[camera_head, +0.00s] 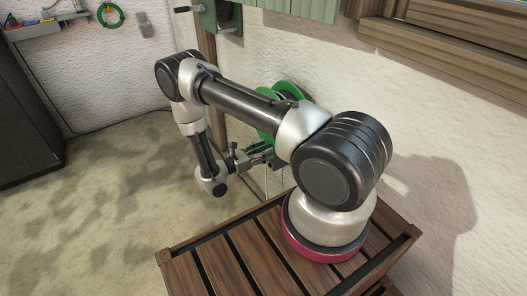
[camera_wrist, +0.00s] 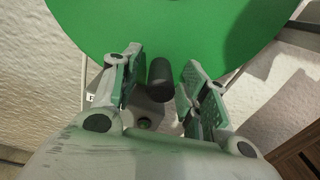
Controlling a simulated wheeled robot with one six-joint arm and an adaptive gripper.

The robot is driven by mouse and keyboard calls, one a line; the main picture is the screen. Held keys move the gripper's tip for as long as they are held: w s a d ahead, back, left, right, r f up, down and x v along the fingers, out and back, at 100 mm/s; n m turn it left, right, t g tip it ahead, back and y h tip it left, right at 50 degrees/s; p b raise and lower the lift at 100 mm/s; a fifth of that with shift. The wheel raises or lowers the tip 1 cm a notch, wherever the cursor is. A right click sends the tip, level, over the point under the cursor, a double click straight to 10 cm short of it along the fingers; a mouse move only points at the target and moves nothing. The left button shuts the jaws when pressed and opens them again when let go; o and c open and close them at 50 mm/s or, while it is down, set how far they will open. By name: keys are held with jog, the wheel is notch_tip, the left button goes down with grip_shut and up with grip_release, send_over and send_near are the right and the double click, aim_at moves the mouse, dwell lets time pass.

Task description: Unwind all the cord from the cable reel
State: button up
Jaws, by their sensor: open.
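The cable reel has green round flanges (camera_head: 267,125) and stands by the wall, partly hidden behind my arm in the head view. In the wrist view a green flange (camera_wrist: 180,30) fills the top of the picture. A dark cylindrical knob or handle (camera_wrist: 160,78) sticks out in front of the flange. My gripper (camera_wrist: 158,75) is open, with one finger on each side of the dark handle and a visible gap to both. In the head view my gripper (camera_head: 262,152) is beside the reel. I cannot make out the cord on the reel.
A slatted wooden surface (camera_head: 235,262) lies under my arm's base. A green coil (camera_head: 110,15) hangs on the far wall near a tool shelf (camera_head: 42,28). A dark cabinet (camera_head: 22,120) stands at left. The floor (camera_head: 110,200) between is clear.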

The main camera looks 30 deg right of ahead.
jog(key=shift+d, duration=0.1)
jog(key=shift+c, duration=0.2)
grip_shut()
jog(key=shift+w, duration=0.1)
jog(key=w+r+m, duration=0.9)
jog(key=w+m, duration=0.4)
jog(key=m, duration=0.7)
jog(key=shift+a+r, duration=0.25)
dwell(0.5)
